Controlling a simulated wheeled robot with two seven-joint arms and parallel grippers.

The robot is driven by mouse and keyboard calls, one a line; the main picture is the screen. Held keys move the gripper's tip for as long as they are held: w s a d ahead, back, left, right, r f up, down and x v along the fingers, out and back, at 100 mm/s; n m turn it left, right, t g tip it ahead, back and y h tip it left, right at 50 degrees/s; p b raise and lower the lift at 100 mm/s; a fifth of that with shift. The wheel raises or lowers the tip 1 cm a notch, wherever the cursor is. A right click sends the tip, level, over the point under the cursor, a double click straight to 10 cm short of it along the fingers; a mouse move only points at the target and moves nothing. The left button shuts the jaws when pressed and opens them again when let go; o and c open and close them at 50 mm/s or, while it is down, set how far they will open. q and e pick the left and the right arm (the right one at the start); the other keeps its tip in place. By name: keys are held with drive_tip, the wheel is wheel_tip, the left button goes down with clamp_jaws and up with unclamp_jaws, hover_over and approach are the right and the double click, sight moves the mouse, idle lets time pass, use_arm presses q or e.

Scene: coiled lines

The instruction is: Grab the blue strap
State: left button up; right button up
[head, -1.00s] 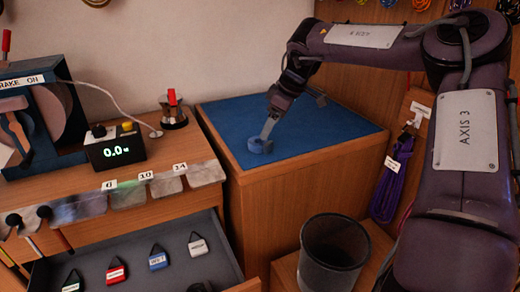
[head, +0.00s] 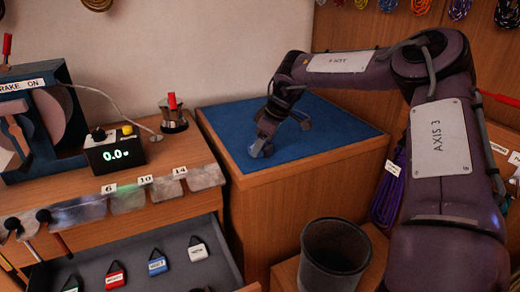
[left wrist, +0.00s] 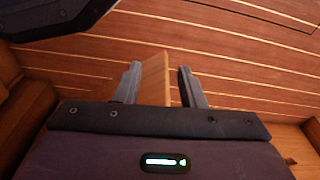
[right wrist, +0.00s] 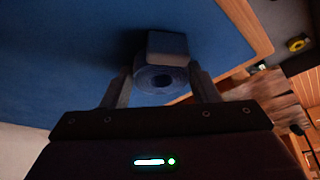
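The blue strap (right wrist: 160,80) is a small rolled coil with a flat block-like part (right wrist: 167,44) behind it, on the blue mat (right wrist: 75,60). In the head view the strap (head: 256,150) is partly hidden by my right gripper (head: 277,138), which is low at the mat. In the right wrist view the right gripper's fingers (right wrist: 160,84) stand on either side of the coil, very close to it. I cannot tell whether they touch it.
A black bin (head: 334,255) stands in front of the mat's cabinet. An open drawer (head: 215,262) with several small tagged pouches is at lower left. A scale display (head: 115,152) and a moka pot (head: 173,115) stand on the left bench. A purple coil (head: 387,190) hangs at right.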

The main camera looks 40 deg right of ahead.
drive_tip(key=c, duration=0.5)
drive_tip(key=shift+o, duration=0.2)
